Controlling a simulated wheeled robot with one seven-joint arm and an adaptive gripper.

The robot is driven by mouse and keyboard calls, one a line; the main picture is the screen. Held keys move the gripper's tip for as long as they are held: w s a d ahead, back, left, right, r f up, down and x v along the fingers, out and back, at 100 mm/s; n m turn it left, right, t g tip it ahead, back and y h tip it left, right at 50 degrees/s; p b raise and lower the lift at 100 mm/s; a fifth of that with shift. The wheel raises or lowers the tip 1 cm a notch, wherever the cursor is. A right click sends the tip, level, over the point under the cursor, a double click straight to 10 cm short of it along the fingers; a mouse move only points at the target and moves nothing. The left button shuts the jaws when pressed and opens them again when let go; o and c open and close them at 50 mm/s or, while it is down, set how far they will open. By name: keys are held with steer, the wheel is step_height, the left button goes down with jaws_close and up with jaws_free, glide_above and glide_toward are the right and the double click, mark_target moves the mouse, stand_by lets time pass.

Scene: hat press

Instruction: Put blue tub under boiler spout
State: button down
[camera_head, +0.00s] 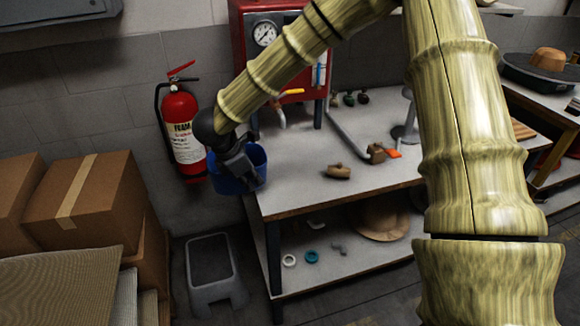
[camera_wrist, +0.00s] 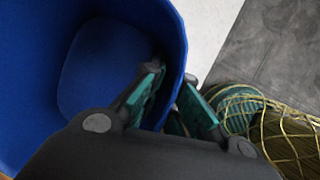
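The blue tub (camera_head: 222,180) is at the left end of the work table, overlapping its edge and partly hidden by my gripper. In the wrist view the tub (camera_wrist: 105,65) is open towards the camera and looks empty. The red boiler (camera_head: 241,35) with a round gauge stands at the back of the table. Its spout (camera_head: 279,117), with an orange handle, is right of and behind the tub.
A fire extinguisher (camera_head: 181,125) hangs on the wall behind the tub. A grey step stool (camera_head: 214,275) and cardboard boxes (camera_head: 88,198) stand at left. Small wooden pieces (camera_head: 338,172) lie on the table (camera_head: 290,190); its front left is bare.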

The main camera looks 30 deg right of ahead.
steer(key=d+p, duration=0.1)
steer(key=d, duration=0.4)
steer(key=w+d, duration=0.1)
steer(key=d, duration=0.5)
steer(key=w+d+p, duration=0.1)
steer(key=d, duration=0.4)
steer(key=shift+d+p, duration=0.35)
steer(key=shift+s+d+f, duration=0.1)
steer(key=shift+d+f, duration=0.15)
steer(key=shift+a+f+p, duration=0.1)
steer(key=shift+f+p, duration=0.3)
steer(key=shift+f, duration=1.15)
steer(key=c, duration=1.6)
jaws_free()
steer(key=shift+c, duration=0.2)
steer(key=shift+r, duration=0.1)
steer(key=b+v, duration=0.1)
steer(key=v, duration=1.1)
